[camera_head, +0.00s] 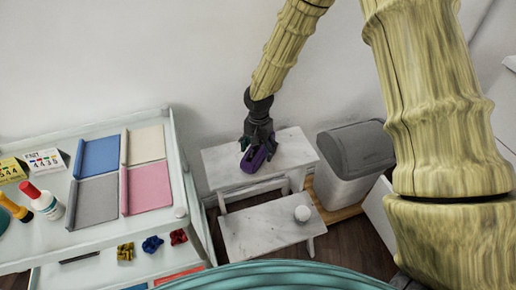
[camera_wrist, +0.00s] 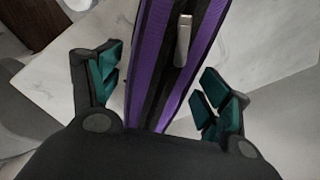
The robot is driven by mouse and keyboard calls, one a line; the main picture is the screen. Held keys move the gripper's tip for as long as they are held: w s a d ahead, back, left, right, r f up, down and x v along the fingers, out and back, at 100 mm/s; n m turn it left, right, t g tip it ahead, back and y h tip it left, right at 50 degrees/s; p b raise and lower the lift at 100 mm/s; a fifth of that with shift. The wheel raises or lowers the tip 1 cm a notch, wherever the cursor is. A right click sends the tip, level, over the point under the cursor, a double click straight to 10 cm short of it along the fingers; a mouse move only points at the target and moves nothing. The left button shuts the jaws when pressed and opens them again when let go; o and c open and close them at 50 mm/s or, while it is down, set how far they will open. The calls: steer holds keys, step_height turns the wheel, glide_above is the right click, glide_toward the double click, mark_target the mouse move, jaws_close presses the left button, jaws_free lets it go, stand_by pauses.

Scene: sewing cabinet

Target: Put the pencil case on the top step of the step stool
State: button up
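The purple pencil case (camera_head: 253,159) with a black zipper strip appears to lie on the pale marble-look top step (camera_head: 291,147) of the step stool. In the wrist view the case (camera_wrist: 149,70) runs between my fingers, with its metal zipper pull (camera_wrist: 183,40) facing up. My gripper (camera_head: 260,140) is right over the case on the top step. Its green-padded fingers (camera_wrist: 163,85) stand on both sides of the case, with visible gaps, so it is open. The case's near end is hidden by my gripper body.
A grey-lidded bin (camera_head: 352,165) stands close to the stool's right. A white shelf cart (camera_head: 110,226) with fabric pieces, bottles and cards stands to the left. A wall is behind the stool.

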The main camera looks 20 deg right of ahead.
steer(key=shift+r, duration=0.15)
step_height(320, 180, up, 12)
steer(key=p, duration=0.2)
stand_by(0.5)
